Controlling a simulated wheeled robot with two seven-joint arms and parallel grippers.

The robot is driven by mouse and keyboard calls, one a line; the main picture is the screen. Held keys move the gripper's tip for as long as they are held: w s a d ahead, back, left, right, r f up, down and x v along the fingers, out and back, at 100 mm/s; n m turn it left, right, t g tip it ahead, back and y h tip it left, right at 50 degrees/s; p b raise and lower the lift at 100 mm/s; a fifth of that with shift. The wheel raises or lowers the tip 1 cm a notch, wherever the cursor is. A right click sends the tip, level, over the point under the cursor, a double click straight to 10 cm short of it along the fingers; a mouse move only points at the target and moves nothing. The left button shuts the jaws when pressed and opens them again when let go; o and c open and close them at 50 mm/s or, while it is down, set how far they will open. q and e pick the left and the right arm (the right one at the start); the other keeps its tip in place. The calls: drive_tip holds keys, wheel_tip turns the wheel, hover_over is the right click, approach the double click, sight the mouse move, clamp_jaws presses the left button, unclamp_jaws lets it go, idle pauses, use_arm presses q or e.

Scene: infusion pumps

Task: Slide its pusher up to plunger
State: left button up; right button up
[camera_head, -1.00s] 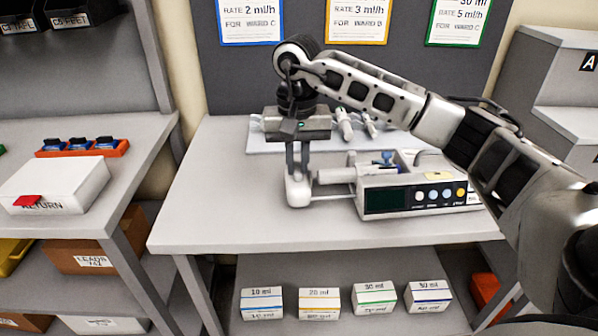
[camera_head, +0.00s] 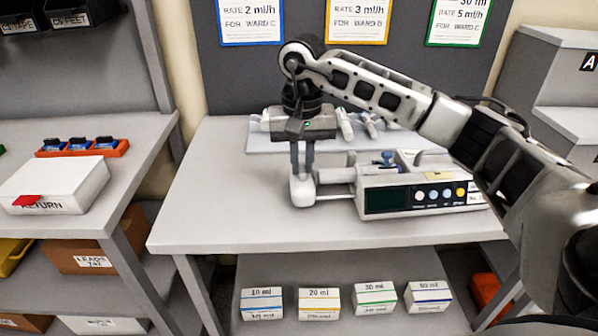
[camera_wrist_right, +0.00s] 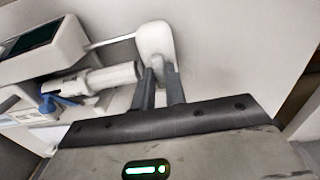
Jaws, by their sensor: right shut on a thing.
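The white pusher (camera_head: 303,190) stands at the left end of the infusion pump (camera_head: 412,200), joined to it by a thin rod. My right gripper (camera_head: 303,174) points down from above and is shut on the pusher; its two dark fingers also show on the pusher (camera_wrist_right: 155,42) in the right wrist view. The syringe plunger (camera_head: 337,175) sticks out to the left from the pump, its end very close to the pusher. In the right wrist view the plunger (camera_wrist_right: 112,76) ends beside the fingers; I cannot tell whether it touches the pusher. My left gripper is not in view.
A pale tray (camera_head: 262,142) with syringes lies behind the pump, partly hidden by my right arm. The table's (camera_head: 215,215) left and front are clear. A white return box (camera_head: 55,185) and an orange tray (camera_head: 118,148) stand on the left table. Labelled boxes sit below.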

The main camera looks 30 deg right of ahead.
sight(303, 167)
drive_tip(key=shift+s+d, duration=0.1)
drive_tip(key=o, duration=0.6)
drive_tip(key=shift+c, duration=0.2)
wheel_tip(303, 167, up, 7)
drive_tip(key=p, duration=0.5)
drive_tip(key=shift+r, duration=0.1)
